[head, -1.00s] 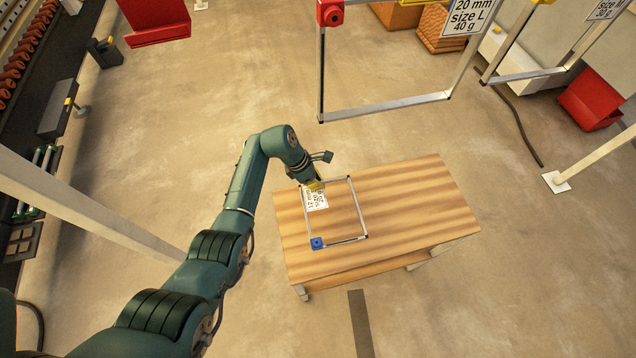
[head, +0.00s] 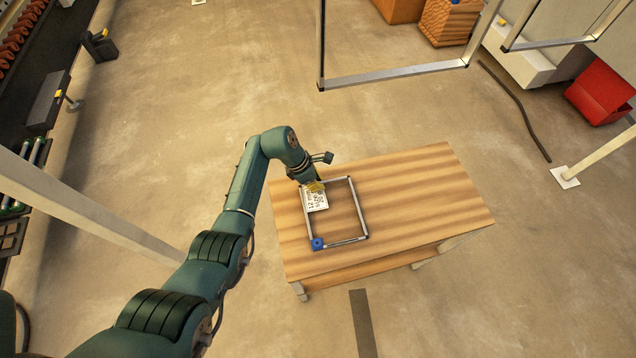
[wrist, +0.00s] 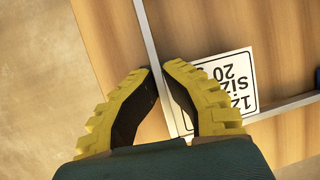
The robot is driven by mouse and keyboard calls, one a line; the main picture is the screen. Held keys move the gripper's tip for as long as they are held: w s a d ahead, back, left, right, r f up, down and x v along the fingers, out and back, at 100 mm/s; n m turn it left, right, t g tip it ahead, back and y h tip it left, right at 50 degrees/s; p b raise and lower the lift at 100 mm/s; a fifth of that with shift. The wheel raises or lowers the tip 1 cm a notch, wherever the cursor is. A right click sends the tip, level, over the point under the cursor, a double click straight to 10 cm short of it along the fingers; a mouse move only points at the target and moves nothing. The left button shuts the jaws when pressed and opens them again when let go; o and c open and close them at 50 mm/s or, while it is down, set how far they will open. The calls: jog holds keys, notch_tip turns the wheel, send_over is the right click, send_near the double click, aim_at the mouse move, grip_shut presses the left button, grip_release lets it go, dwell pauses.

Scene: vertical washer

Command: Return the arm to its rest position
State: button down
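My gripper (head: 316,187) is over the left part of the wooden table, at the far-left side of a thin metal frame. The frame (head: 362,213) has a blue corner piece (head: 317,243) and a white printed label (head: 315,199). In the wrist view my gripper's yellow fingers with dark pads (wrist: 159,70) close around one metal bar of the frame (wrist: 147,30). The label (wrist: 228,85) lies just right of the fingers. I cannot tell whether the frame touches the table or hangs just above it.
The wooden table (head: 420,190) has bare room right of the frame. A large metal frame (head: 395,78) hangs beyond it. A red bin (head: 600,95) and a white post (head: 600,150) stand at right. A pale post (head: 90,210) crosses the left. Floor around the table is mostly open.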

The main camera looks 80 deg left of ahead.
jog(key=shift+s+d+f, duration=0.1)
jog(key=shift+d+f, duration=0.1)
jog(key=shift+f, duration=0.25)
jog(key=shift+s+d+f, duration=0.1)
jog(key=shift+d+f, duration=0.1)
jog(key=shift+f, duration=0.2)
jog(key=c, duration=1.2)
grip_release()
jog(key=shift+a, duration=0.1)
jog(key=shift+o, duration=0.2)
jog(key=shift+w, duration=0.1)
notch_tip(320, 180, up, 2)
jog(key=p, duration=0.2)
jog(key=shift+r+p, duration=0.15)
jog(key=shift+p, duration=0.2)
notch_tip(320, 180, up, 2)
jog(key=shift+r+p, duration=0.15)
jog(key=shift+p, duration=0.85)
notch_tip(320, 180, up, 4)
jog(key=p, duration=0.4)
jog(key=shift+w+a+r, duration=0.1)
jog(key=shift+a+r, duration=0.05)
jog(key=shift+r, duration=0.05)
